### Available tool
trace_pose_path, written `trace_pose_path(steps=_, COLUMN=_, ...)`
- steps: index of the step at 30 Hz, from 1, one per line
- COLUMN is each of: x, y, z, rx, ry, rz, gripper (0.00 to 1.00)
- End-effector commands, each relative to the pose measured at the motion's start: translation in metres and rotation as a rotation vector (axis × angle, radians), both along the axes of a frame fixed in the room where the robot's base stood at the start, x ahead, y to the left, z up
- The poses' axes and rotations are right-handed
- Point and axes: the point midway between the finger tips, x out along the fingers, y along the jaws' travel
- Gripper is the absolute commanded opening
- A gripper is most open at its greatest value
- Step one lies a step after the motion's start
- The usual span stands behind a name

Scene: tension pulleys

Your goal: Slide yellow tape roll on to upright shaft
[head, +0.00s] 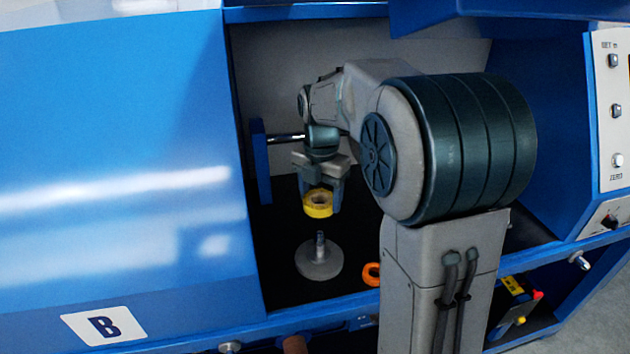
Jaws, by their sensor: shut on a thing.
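The yellow tape roll (318,204) is held flat, its hole facing up and down, in the head view. My gripper (322,195) points down and is shut on the roll, with a finger at each side. The upright shaft (320,243) is a short metal pin standing on a round grey base (319,263) on the dark floor of the blue cabinet. The roll is above the shaft and apart from it, with a visible gap between them. They look nearly in line in this view, but the depth between them is hard to judge.
An orange ring (371,274) lies right of the grey base, partly hidden by my arm. A blue plate (260,160) with a horizontal metal rod (286,139) stands at the left. Cabinet walls enclose both sides. A control panel (612,110) is at the right.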

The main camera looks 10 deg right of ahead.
Motion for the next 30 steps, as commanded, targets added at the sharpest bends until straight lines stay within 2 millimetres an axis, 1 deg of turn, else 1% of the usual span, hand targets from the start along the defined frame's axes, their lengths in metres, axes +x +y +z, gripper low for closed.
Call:
trace_pose_path(steps=8, x=0.000, y=0.001, z=-0.013, rx=0.001, ry=0.001, rz=0.002, gripper=0.39)
trace_pose_path(steps=24, x=0.000, y=0.000, z=-0.064, rx=0.000, ry=0.000, rz=-0.001, gripper=0.39)
trace_pose_path(steps=30, x=0.000, y=0.000, z=-0.070, rx=0.000, ry=0.000, rz=-0.001, gripper=0.39)
